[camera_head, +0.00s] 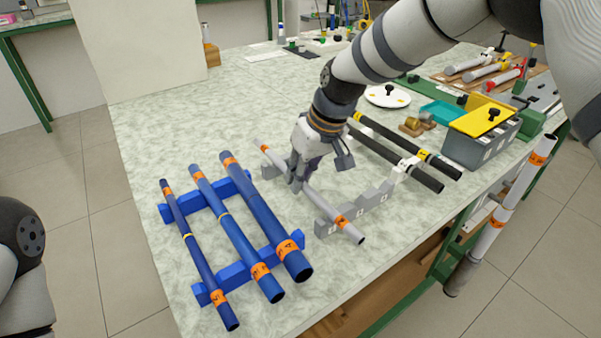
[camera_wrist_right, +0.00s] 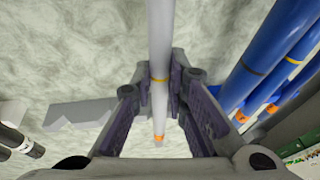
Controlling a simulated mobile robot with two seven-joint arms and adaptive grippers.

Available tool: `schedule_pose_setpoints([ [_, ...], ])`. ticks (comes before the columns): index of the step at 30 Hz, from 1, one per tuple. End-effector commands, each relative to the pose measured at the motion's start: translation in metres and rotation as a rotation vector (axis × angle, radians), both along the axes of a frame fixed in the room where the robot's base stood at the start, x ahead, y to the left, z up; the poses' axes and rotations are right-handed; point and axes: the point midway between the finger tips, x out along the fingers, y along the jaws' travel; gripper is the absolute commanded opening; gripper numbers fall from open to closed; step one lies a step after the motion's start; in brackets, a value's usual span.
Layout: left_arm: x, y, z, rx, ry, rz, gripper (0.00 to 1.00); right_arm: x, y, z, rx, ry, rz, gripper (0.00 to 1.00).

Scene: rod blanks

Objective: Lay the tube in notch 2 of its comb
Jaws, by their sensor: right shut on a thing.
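The light grey tube (camera_head: 324,207) has orange bands near both ends. My right gripper (camera_head: 297,186) is shut on it near its middle, and it also shows between the fingers in the right wrist view (camera_wrist_right: 158,60). The tube passes over the left part of the grey comb's front rail (camera_head: 376,198), which has several notches. The rear rail of the comb is partly hidden by my gripper and arm. I cannot tell whether the tube touches the comb or hangs just above it. My left gripper is out of view.
To the left, a blue comb (camera_head: 238,275) carries three blue tubes (camera_head: 237,231). Two black tubes (camera_head: 397,161) lie to the right. A grey bin with a yellow lid (camera_head: 484,117) and a white plate (camera_head: 387,96) stand farther back. Bare worktop lies left of the blue comb.

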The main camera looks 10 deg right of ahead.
Motion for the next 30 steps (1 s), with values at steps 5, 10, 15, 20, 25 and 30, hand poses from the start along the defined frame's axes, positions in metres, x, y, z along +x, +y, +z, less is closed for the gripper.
schedule_pose_setpoints([
  [5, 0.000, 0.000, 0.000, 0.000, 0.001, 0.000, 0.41, 0.000, 0.000, -0.001, 0.000, 0.000, 0.000, 0.00],
  [10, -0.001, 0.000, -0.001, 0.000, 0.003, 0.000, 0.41, 0.000, 0.000, -0.005, 0.000, 0.001, 0.000, 0.00],
  [15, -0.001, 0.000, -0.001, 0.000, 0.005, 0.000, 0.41, 0.000, 0.000, -0.008, 0.000, 0.000, 0.000, 0.00],
  [20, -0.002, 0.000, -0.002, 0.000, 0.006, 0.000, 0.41, 0.000, 0.000, -0.011, 0.000, 0.000, 0.000, 0.00],
  [25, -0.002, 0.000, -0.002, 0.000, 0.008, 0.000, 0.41, 0.000, 0.000, -0.015, 0.000, 0.001, 0.000, 0.00],
  [30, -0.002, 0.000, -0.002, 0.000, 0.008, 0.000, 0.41, 0.000, 0.000, -0.015, 0.000, 0.000, 0.000, 0.37],
])
